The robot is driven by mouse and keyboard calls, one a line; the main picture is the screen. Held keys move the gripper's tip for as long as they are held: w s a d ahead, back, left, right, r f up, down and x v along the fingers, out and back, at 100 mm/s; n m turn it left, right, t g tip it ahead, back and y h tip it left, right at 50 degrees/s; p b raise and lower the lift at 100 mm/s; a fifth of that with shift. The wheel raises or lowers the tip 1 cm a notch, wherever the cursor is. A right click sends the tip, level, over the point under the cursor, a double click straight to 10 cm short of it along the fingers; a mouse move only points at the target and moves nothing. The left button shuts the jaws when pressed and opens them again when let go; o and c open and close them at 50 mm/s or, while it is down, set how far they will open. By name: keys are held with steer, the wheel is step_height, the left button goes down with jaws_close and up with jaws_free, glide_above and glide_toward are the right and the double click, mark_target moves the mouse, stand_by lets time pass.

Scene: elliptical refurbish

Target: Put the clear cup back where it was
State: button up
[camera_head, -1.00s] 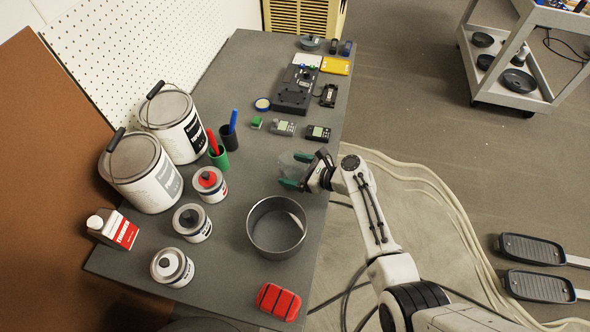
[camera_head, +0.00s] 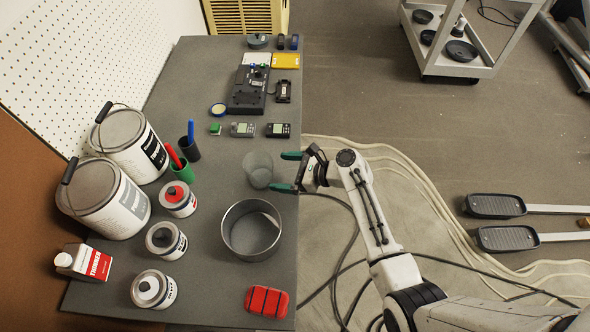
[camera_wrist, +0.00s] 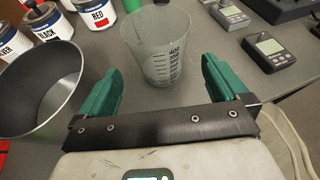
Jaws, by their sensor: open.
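The clear cup (camera_head: 258,169) stands upright on the grey workbench (camera_head: 215,240), behind the metal pot and near the bench's right edge. In the wrist view the cup (camera_wrist: 155,45) shows dark measuring marks and stands ahead of the fingers. My gripper (camera_head: 288,171) is open and empty, with green fingers, just right of the cup at the bench edge. In the wrist view its fingertips (camera_wrist: 158,78) are spread to either side, with the cup beyond them and apart from them.
A metal pot (camera_head: 225,232) stands close to the cup. Handheld meters (camera_head: 242,129) lie behind the cup. A red block (camera_head: 267,301) lies at the front.

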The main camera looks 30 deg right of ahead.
steer(key=shift+v, duration=1.95)
steer(key=s+a+f+n+g+h, duration=0.25)
steer(key=s+n+g, duration=0.35)
steer(key=s+n, duration=0.9)
steer(key=s+d+r+n+g+h, duration=0.1)
steer(key=s+r+n+g+h, duration=0.1)
steer(key=s+n, duration=0.4)
steer(key=s+d+r+n+g+h, duration=0.1)
steer(key=s+d+r+n+h, duration=0.1)
steer(key=s+r+n+h, duration=0.2)
steer(key=s+n, duration=0.2)
steer(key=s, duration=0.2)
steer(key=shift+d+r+g, duration=0.2)
steer(key=shift+r+g, duration=0.05)
steer(key=shift+g, duration=0.15)
steer(key=shift+s, duration=0.1)
